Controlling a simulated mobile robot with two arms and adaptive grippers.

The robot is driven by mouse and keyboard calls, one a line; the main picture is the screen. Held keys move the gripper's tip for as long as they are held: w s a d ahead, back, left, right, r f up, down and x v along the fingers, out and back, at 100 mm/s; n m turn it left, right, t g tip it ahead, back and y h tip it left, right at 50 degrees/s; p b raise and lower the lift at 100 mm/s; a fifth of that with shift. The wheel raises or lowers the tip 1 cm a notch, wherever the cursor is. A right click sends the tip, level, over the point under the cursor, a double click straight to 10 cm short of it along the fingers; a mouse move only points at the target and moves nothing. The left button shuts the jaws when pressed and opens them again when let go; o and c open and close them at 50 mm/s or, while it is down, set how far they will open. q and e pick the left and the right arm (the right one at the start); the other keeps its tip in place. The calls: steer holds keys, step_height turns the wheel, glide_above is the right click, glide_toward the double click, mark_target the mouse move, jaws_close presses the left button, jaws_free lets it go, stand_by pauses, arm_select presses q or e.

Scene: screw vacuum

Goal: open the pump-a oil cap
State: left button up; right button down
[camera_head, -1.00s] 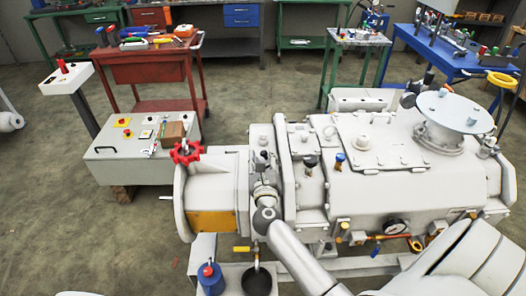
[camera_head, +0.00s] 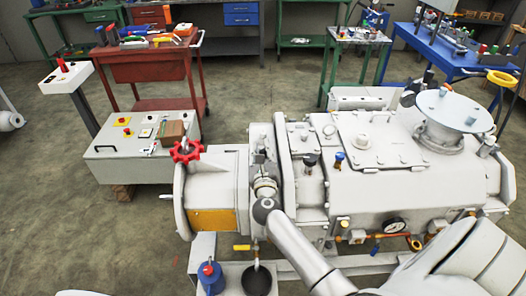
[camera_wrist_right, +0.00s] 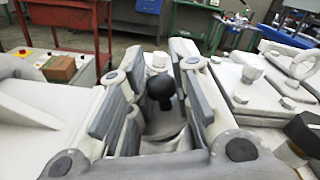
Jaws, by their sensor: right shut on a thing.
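The pale grey pump (camera_head: 390,195) fills the right half of the head view. My right gripper (camera_head: 265,185) is on its top, near the left end housing, and hides what is under it. In the right wrist view, a black rounded knob, apparently the oil cap (camera_wrist_right: 160,88), stands between the finger pads of my right gripper (camera_wrist_right: 162,95). The fingers are shut on it; its lower part is partly hidden. Which pump this is cannot be read. My left gripper is not in view.
A red handwheel (camera_head: 186,151) sits on the pump's left end. Black (camera_head: 310,162) and blue (camera_head: 339,158) fittings stand right of my gripper. A control box (camera_head: 132,155) is at left.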

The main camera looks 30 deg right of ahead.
steer(key=shift+a+r, duration=0.1)
steer(key=n, duration=0.1)
steer(key=n+p, duration=0.1)
steer(key=a+p, duration=0.1)
steer(key=shift+w+r+n, duration=0.3)
steer(key=shift+n, duration=0.1)
steer(key=n+p, duration=0.1)
steer(key=a+n+p, duration=0.1)
steer(key=shift+w+n, duration=0.3)
steer(key=n, duration=0.1)
steer(key=a+n+p, duration=0.1)
steer(key=w+n, duration=0.1)
steer(key=n, duration=0.1)
steer(key=shift+a+f+p, duration=0.1)
steer(key=shift+a+p, duration=0.2)
steer(key=shift+w+a+f+n, duration=0.15)
steer(key=shift+a+n, duration=0.05)
steer(key=shift+n, duration=0.45)
steer(key=shift+w+a+f+n, duration=0.1)
steer(key=shift+a+f+n, duration=0.1)
steer(key=shift+n, duration=0.45)
steer(key=c, duration=1.3)
jaws_free()
